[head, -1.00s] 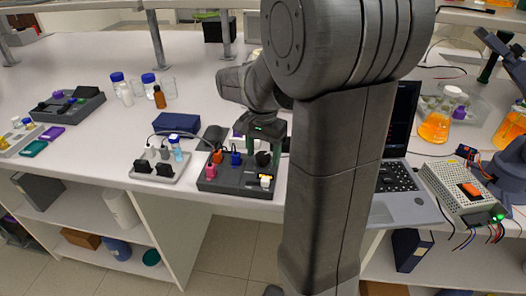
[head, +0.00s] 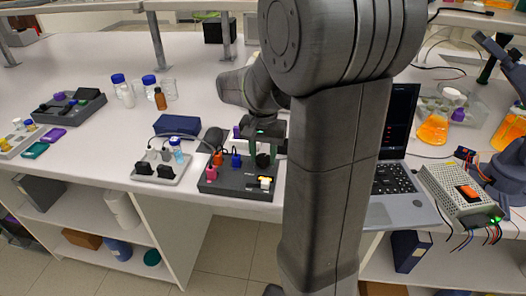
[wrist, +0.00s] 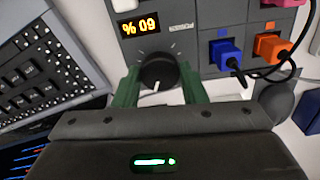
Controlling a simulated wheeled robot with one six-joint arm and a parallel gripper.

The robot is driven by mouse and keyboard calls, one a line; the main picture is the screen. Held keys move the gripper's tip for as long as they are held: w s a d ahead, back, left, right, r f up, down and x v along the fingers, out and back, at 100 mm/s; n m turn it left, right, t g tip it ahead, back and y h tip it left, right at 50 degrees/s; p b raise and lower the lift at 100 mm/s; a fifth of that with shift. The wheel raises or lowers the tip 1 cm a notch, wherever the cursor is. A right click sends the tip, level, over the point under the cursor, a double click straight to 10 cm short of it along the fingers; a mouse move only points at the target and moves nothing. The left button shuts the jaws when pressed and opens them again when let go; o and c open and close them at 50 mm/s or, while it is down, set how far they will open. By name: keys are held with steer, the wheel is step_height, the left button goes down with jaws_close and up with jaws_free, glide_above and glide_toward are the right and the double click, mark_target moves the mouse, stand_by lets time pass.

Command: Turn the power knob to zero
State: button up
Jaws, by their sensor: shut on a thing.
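The power knob (wrist: 158,74) is a round black dial with a white pointer line, on a dark grey unit (head: 222,182). The unit's display (wrist: 139,27) reads "% 09" in orange in the wrist view. My gripper (wrist: 158,84) has its green fingers on either side of the knob, shut on it. In the head view my gripper (head: 264,160) reaches down to the right part of the unit, and the knob is mostly hidden behind the fingers. The pointer line points toward the gripper body in the wrist view.
Blue (wrist: 225,52) and orange (wrist: 272,46) plugs with cables sit in the unit beside the knob. A laptop (head: 395,180) stands to the right. A grey tray with a small bottle (head: 177,150) and black blocks lies to the left.

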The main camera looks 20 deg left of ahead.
mark_target(263, 157)
steer(key=n+p, duration=0.1)
steer(key=n, duration=0.4)
steer(key=shift+r+n, duration=0.1)
steer(key=shift+n, duration=0.3)
steer(key=shift+p, duration=0.3)
steer(key=o, duration=1)
step_height(263, 157, up, 14)
steer(key=shift+f+p, duration=0.15)
steer(key=shift+p, duration=0.15)
